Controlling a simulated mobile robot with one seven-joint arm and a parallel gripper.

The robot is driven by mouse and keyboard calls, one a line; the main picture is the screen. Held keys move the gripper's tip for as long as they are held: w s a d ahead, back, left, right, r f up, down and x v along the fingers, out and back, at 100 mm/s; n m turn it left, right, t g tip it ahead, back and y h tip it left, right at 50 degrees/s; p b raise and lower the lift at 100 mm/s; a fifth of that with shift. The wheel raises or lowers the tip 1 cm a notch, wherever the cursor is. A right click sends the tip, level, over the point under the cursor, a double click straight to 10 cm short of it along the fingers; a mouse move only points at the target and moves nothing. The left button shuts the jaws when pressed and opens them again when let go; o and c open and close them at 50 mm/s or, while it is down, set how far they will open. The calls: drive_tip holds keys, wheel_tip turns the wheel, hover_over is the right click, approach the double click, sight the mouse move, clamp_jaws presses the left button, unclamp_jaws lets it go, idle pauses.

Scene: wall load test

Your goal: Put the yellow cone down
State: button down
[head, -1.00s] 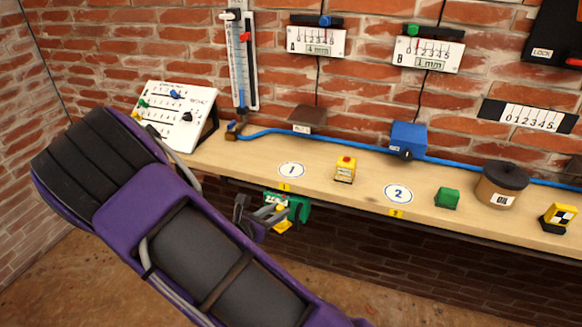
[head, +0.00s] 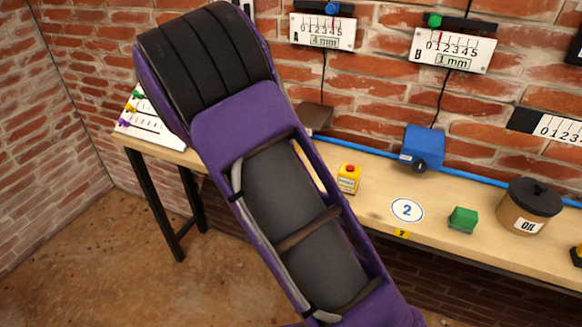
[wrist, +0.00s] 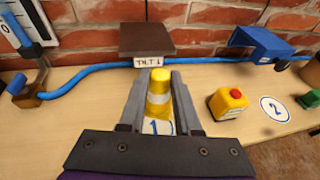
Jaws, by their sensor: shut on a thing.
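The yellow cone (wrist: 158,84) has a pale band around it and stands upright between the fingers of my gripper (wrist: 160,78) in the wrist view. My gripper is shut on it, over the wooden bench (wrist: 80,125). The white disc marked 1 (wrist: 157,127) shows just on the near side of the cone, between the fingers. I cannot tell whether the cone's base touches the bench. In the head view my arm hides the gripper, the cone and disc 1.
A brown block (wrist: 147,38) labelled TNLT 1 is just behind the cone. A blue hose (wrist: 85,77) runs along the back. To the right are a yellow box with a red button (wrist: 228,103), disc 2 (head: 407,210), a green block (head: 462,220) and an oil pot (head: 529,208).

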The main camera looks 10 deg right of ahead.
wheel_tip(320, 180, down, 8)
drive_tip(key=shift+f+b, duration=0.25)
drive_tip(key=shift+b, duration=0.1)
drive_tip(key=shift+f, duration=0.1)
drive_tip(key=c, duration=0.6)
unclamp_jaws()
drive_tip(key=shift+r, duration=0.2)
drive_tip(key=v, duration=1.2)
drive_tip(key=shift+p, duration=0.3)
